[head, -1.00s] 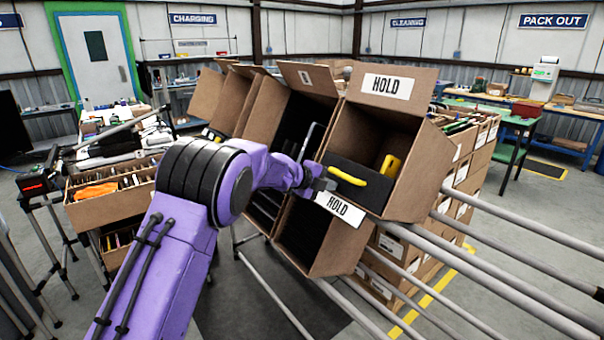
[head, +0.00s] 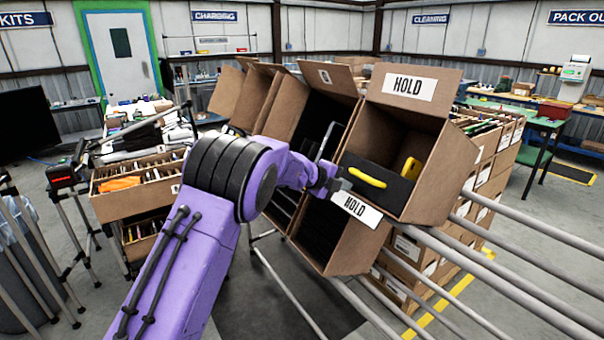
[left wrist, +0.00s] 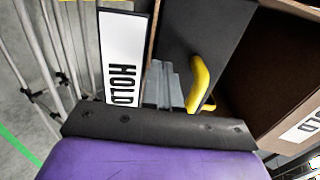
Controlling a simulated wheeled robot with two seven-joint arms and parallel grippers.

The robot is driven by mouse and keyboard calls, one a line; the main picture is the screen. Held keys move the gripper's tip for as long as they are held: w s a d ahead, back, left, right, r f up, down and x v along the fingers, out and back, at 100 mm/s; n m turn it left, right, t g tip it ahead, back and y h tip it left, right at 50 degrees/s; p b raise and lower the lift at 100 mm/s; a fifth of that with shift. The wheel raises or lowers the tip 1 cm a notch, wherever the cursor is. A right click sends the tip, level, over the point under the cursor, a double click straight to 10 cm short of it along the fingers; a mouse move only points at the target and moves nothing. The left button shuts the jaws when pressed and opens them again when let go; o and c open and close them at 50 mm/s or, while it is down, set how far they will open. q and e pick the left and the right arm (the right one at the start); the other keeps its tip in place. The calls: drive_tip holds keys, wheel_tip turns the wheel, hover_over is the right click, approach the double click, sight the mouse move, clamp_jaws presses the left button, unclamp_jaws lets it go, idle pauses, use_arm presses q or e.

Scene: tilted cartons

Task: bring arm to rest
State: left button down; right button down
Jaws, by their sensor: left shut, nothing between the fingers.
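My left arm (head: 185,255) is purple and reaches in from the lower left of the head view. Its left gripper (head: 343,187) is shut and empty, at the front of the tilted HOLD carton (head: 440,165). In the left wrist view the closed grey fingers (left wrist: 162,88) lie between the white HOLD label (left wrist: 122,55) and a yellow handle (left wrist: 200,82). The handle also shows in the head view (head: 367,177), on a dark insert inside the carton. I cannot tell whether the fingers touch anything. My right gripper is not in view.
More open tilted cartons (head: 322,110) stand to the left of the HOLD carton, with another carton (head: 335,240) below. Metal rails (head: 500,260) run to the lower right. A cluttered table and carton (head: 135,195) stand at the left. Open floor lies in front.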

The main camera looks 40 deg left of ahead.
use_arm(q)
drive_tip(key=b+v, duration=0.3)
drive_tip(key=v, duration=0.9)
drive_tip(key=s+d+f+n+t+y+b, duration=0.1)
drive_tip(key=s+d+f+n+y, duration=0.15)
drive_tip(key=f+n, duration=0.9)
drive_tip(key=s+d+f+n+t+y, duration=0.1)
drive_tip(key=s+d+f+n, duration=0.25)
drive_tip(key=f+n, duration=0.75)
drive_tip(key=s+d+f+n+g+y, duration=0.1)
drive_tip(key=s+d+f+g, duration=0.1)
drive_tip(key=s+f, duration=0.7)
drive_tip(key=s+d+f+n+g+y+b, duration=0.1)
drive_tip(key=s+f+n+g, duration=0.1)
drive_tip(key=s+f+g, duration=0.3)
drive_tip(key=s+d+f+n+g+y+b, duration=0.1)
drive_tip(key=s+d+f+n+g, duration=0.1)
drive_tip(key=s+f, duration=1.1)
drive_tip(key=s+g, duration=0.1)
drive_tip(key=s, duration=0.6)
drive_tip(key=shift+s+d+g, duration=0.35)
drive_tip(key=shift+s+g, duration=0.05)
drive_tip(key=shift+n, duration=0.25)
